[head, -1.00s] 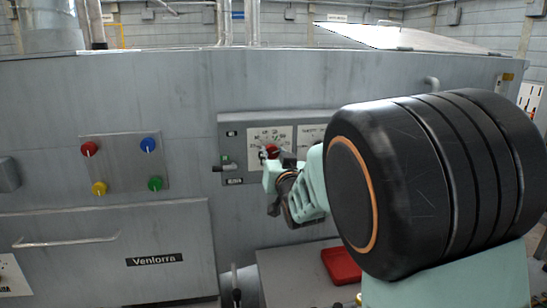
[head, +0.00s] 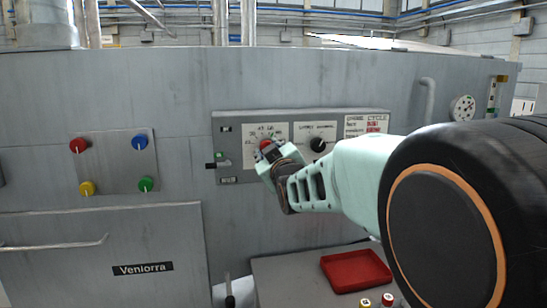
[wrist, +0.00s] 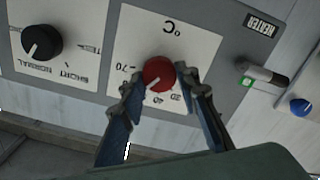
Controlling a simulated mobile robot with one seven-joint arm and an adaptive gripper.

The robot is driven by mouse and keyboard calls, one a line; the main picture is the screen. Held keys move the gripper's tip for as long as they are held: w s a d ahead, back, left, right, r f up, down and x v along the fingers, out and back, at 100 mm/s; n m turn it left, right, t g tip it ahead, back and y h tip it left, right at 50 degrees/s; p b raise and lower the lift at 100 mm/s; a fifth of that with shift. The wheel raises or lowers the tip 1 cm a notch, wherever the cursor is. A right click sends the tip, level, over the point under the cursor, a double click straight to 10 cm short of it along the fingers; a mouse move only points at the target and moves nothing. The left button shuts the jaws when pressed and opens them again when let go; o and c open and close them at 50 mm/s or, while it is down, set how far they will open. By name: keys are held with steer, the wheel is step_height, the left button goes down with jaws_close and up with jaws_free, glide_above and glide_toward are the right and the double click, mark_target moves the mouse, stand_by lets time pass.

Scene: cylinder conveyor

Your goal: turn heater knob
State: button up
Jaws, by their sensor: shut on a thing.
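The red heater knob (wrist: 158,74) sits on a white temperature dial (wrist: 135,45) marked in °C, on the grey control panel (head: 232,130). In the wrist view my gripper (wrist: 159,84) has one finger on each side of the knob, shut on it.
A black knob (wrist: 42,43) is beside the dial. A green-lit heater switch (head: 217,160) is at the panel's left. Red, blue, yellow and green knobs are on a plate (head: 115,160) further left. A red tray (head: 356,270) lies on a grey surface below.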

steer(key=shift+n, duration=0.3)
steer(key=o, duration=1.2)
steer(key=shift+c, duration=0.2)
steer(key=shift+r, duration=0.1)
step_height(320, 180, up, 10)
